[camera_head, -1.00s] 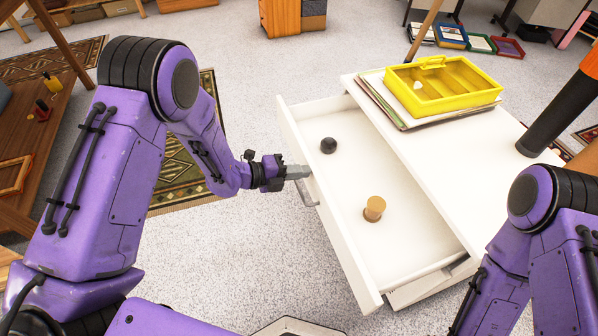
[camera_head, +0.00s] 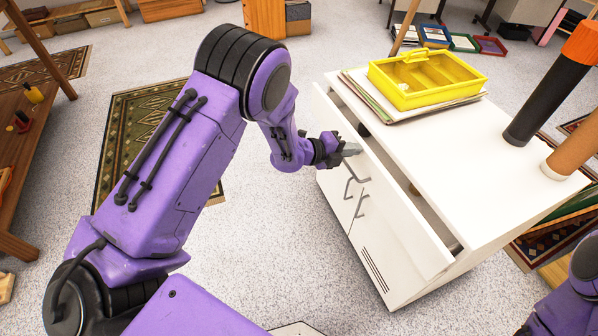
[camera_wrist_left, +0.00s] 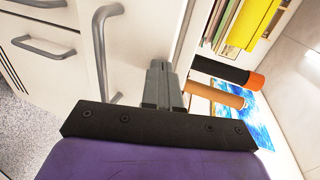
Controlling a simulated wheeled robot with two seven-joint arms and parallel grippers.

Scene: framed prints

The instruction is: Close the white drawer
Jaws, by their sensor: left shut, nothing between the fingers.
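The white drawer (camera_head: 392,200) is the top one of a white cabinet (camera_head: 470,160). It stands open by a narrow gap, and its inside is mostly hidden. My left gripper (camera_head: 352,149) is shut and empty, with its fingertips at the drawer's front panel. In the left wrist view the gripper (camera_wrist_left: 162,82) lies against the white front, beside a grey bar handle (camera_wrist_left: 103,50). Whether the fingers press on the panel I cannot tell. My right gripper is out of view; only a part of my right arm shows at the lower right.
A yellow tray (camera_head: 427,78) sits on papers (camera_head: 365,95) on the cabinet top. Dark and brown tubes (camera_head: 545,105) stand at the cabinet's right. Open floor (camera_head: 270,230) lies in front.

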